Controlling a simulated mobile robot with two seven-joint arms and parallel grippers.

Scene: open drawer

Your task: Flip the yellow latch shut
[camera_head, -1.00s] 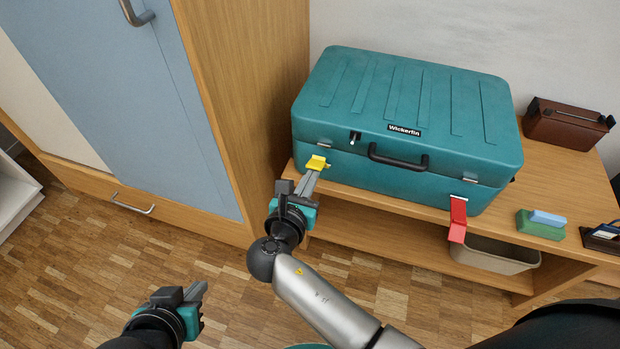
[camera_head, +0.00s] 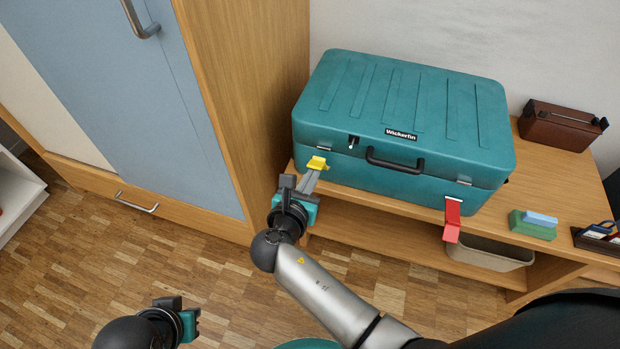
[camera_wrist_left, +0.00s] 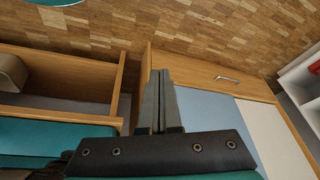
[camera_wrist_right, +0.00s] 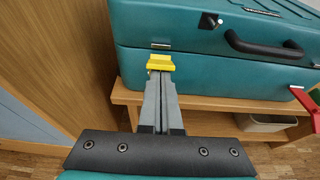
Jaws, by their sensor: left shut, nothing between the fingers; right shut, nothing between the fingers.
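The teal case (camera_head: 420,118) stands closed-lidded on the wooden bench. The yellow latch (camera_head: 316,163) sticks out from the left of its front side; it also shows in the right wrist view (camera_wrist_right: 160,62). The red latch (camera_head: 452,218) hangs outward at the right of the front. My right gripper (camera_head: 309,184) is shut and empty, its fingertips just under the yellow latch; in the right wrist view the fingertips (camera_wrist_right: 160,76) meet the latch's lower edge, and I cannot tell whether they touch. My left gripper (camera_head: 192,318) is low over the floor, shut and empty, away from the case.
A wooden cabinet (camera_head: 250,110) stands close left of the case. On the bench (camera_head: 565,175) are a brown box (camera_head: 560,125), a green block with a blue one (camera_head: 533,226) and a dark tray (camera_head: 598,243). A beige bin (camera_head: 490,252) sits below.

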